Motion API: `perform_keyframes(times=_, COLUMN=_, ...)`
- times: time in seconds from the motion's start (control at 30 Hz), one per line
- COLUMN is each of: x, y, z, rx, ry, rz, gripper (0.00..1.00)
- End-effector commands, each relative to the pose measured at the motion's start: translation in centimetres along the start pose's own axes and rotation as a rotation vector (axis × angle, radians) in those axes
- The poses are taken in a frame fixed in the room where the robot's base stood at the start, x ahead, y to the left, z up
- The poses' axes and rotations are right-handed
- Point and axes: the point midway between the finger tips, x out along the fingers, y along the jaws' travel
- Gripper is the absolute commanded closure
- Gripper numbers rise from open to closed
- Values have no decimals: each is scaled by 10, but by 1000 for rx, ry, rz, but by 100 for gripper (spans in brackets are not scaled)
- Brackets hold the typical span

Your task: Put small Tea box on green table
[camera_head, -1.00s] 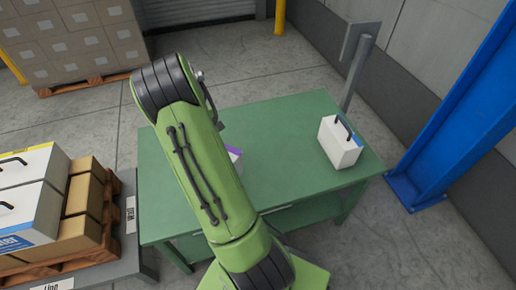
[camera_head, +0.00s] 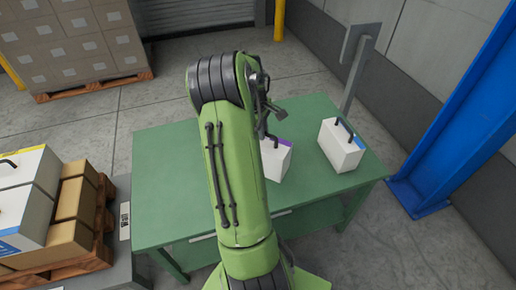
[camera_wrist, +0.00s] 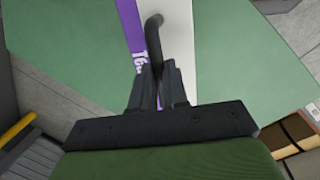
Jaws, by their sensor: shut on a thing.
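The small Tea box is white with a purple label edge and a black handle. In the head view the Tea box (camera_head: 277,162) is over the middle of the green table (camera_head: 175,200), partly hidden behind my arm. In the wrist view the Tea box (camera_wrist: 183,45) shows its purple strip with part of its name. My gripper (camera_wrist: 159,72) is shut on its black handle. The green table also fills much of the wrist view (camera_wrist: 70,70). I cannot tell whether the box touches the tabletop.
Another white box (camera_head: 341,148) with a blue edge and black handle stands on the table to the right. A grey post (camera_head: 357,75) and a blue column (camera_head: 455,115) stand beyond. A pallet of brown and white boxes (camera_head: 72,210) is at the left. The table's left part is clear.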

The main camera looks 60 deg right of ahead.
Motion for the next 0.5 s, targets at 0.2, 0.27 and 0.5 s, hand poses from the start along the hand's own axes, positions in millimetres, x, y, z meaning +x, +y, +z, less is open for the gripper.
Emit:
perform_keyframes(times=0.2, x=38, y=-5, z=-4, rx=1, ry=0, rz=1, gripper=100)
perform_keyframes(times=0.27, x=51, y=-7, z=-5, rx=1, ry=-1, rz=0, gripper=100)
perform_keyframes(times=0.5, x=62, y=-8, z=-6, rx=2, ry=2, rz=4, gripper=100)
